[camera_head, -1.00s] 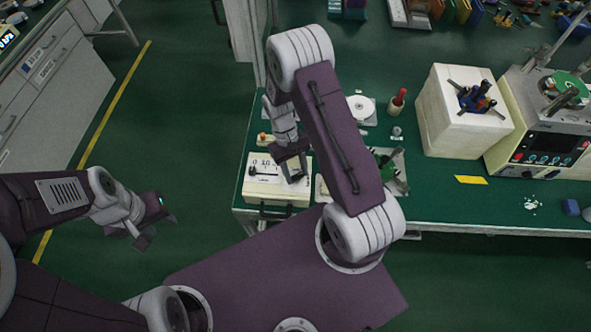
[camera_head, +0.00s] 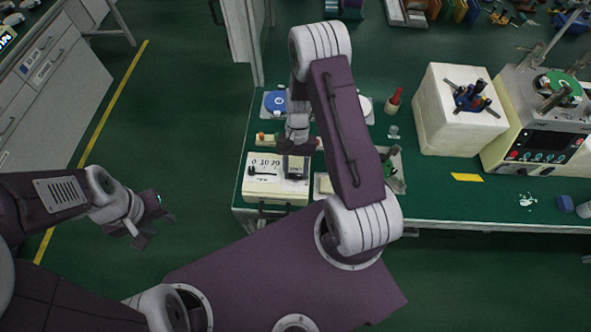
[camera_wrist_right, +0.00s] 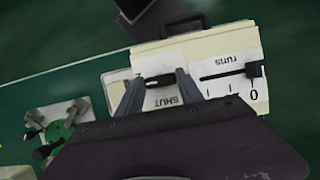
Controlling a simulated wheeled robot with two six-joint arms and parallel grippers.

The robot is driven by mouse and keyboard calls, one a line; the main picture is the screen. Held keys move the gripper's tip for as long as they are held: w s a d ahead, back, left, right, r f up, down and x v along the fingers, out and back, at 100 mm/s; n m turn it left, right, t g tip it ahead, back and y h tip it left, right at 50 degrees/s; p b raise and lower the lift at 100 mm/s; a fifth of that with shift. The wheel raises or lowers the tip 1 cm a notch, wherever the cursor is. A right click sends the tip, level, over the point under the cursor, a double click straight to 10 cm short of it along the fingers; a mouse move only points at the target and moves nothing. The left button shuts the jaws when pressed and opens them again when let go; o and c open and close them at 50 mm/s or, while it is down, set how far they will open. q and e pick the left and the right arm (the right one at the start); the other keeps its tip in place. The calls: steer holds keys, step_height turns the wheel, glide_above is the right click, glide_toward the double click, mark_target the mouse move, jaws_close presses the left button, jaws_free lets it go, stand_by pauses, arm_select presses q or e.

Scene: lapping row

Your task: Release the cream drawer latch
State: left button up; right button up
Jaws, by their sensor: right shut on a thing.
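The cream drawer unit (camera_head: 262,188) stands at the table's front left corner, with a numbered slider scale on its top. In the right wrist view its cream top (camera_wrist_right: 215,50) shows the slider with a black knob (camera_wrist_right: 255,69) and a small black latch (camera_wrist_right: 160,81) beside the word SHUT. My right gripper (camera_wrist_right: 158,78) is shut on the latch, one finger at each end of it. In the head view my right gripper (camera_head: 294,172) is over the unit's right part and hides the latch. My left gripper (camera_head: 152,222) is open and empty over the floor.
A blue disc (camera_head: 274,104) lies behind the unit. A green device (camera_head: 389,168) is to the right. A red-topped bottle (camera_head: 394,101), a large cream block (camera_head: 455,115) and a machine (camera_head: 540,125) stand further right. The floor on the left is clear.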

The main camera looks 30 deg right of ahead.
steer(key=shift+w, duration=0.1)
stand_by(0.3)
steer(key=o, duration=1.4)
steer(key=b+v, duration=0.1)
steer(key=v, duration=0.8)
steer(key=shift+r, duration=0.1)
